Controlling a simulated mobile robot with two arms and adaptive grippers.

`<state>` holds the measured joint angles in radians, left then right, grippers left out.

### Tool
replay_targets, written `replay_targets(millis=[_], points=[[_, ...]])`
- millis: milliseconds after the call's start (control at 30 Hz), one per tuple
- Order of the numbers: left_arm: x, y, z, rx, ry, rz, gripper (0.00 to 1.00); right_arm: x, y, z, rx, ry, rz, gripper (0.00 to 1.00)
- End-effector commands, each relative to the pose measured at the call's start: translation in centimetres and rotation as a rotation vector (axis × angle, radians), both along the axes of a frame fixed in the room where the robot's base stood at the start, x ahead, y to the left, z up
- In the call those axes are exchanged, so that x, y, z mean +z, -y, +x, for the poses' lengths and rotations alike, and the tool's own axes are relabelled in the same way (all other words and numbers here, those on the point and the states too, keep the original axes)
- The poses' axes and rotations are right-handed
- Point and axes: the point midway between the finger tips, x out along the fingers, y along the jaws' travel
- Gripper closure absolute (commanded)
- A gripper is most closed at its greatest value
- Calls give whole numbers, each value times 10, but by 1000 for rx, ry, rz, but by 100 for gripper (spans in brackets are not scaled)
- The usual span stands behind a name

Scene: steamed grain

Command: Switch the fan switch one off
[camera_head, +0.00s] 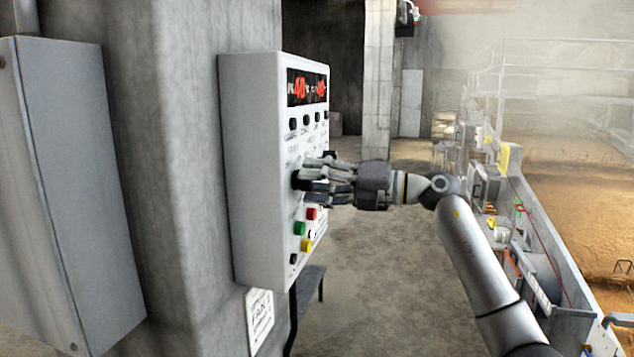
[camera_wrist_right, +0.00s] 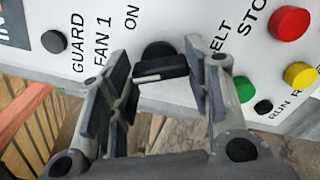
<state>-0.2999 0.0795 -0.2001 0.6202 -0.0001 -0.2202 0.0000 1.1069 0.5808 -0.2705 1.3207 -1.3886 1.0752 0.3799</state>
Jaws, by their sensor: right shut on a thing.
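The white control box (camera_head: 250,170) is mounted on the concrete pillar, left of centre in the head view. Its black rotary switch, fan switch one (camera_head: 297,180), sits on the front panel at mid height. In the right wrist view, the switch (camera_wrist_right: 160,68) has a pale line on its handle and stands beside the printed words "FAN 1" and "ON". My right gripper (camera_head: 313,177) reaches the panel from the right, its fingers on either side of the switch handle and shut on it. The fingers partly hide the switch in the head view. My left gripper is not in view.
Green (camera_head: 299,228), red (camera_head: 311,213) and yellow (camera_head: 307,245) buttons sit just below the switch. A grey cabinet (camera_head: 70,190) stands at the left.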

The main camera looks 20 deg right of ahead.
Motion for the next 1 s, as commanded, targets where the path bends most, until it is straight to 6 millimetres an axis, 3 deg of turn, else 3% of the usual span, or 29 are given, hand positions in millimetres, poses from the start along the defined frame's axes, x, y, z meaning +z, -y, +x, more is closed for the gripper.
replay_targets(millis=[333,667,700,833,1000], points=[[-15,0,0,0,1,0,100,-2,0,0,-1,160,-110,78],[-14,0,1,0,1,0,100,0,0,0,-1,177,-122,78],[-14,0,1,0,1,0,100,0,0,0,-1,177,-122,50],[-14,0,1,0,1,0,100,0,0,0,-1,176,-121,33],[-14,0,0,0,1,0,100,0,0,0,-1,176,-120,32]])
